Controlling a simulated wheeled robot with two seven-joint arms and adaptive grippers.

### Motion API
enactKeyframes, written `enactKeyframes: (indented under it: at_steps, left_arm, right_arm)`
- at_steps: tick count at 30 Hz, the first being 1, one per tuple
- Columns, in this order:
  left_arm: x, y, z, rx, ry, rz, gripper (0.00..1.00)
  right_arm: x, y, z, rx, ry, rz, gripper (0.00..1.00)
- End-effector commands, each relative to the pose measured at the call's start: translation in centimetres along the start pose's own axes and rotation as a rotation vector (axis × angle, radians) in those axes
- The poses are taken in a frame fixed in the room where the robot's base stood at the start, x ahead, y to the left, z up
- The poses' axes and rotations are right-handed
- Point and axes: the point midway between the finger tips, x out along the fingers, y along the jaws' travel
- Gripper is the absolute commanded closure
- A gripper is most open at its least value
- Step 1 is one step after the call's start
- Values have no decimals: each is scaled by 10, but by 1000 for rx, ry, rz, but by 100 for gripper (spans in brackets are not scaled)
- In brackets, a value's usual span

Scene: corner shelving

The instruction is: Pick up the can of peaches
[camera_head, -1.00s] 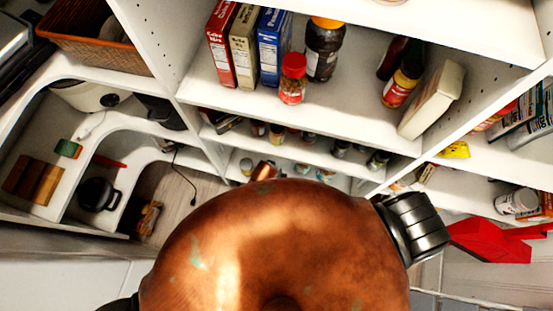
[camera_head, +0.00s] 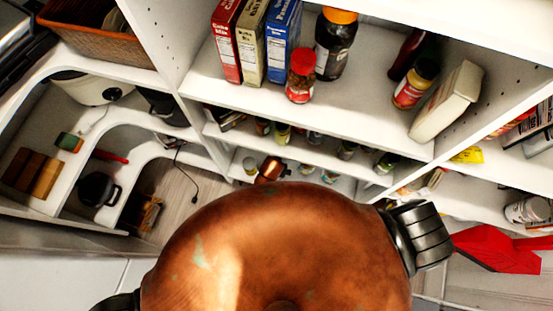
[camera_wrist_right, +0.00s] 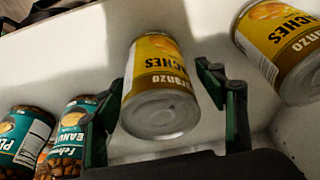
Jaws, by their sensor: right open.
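A yellow can with "ACHES" on its label (camera_wrist_right: 158,78) is in the middle of the right wrist view, its silvery end toward the camera. My right gripper (camera_wrist_right: 160,80) is open, with one dark green finger on each side of this can. A gap shows on the right side; whether the left finger touches cannot be told. A second, matching yellow can (camera_wrist_right: 284,48) is at the right, outside the fingers. I cannot make out either can in the head view. My left gripper is not in view.
Peanut cans with teal labels (camera_wrist_right: 72,135) stand left of the gripper, close to its left finger. In the head view, boxes (camera_head: 268,45), a red-lidded jar (camera_head: 301,76) and a dark jar (camera_head: 335,45) stand on an upper white shelf (camera_head: 350,110).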

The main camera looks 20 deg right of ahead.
Motion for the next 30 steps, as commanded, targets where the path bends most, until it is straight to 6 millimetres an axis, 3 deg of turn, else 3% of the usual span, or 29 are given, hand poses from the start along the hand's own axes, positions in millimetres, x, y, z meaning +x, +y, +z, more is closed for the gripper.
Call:
enactKeyframes:
  at_steps: [27,30]
  left_arm:
    - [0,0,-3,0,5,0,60]
    - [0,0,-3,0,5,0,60]
  right_arm:
    - [-1,0,0,-1,1,-1,96]
    - [-1,0,0,-1,1,0,97]
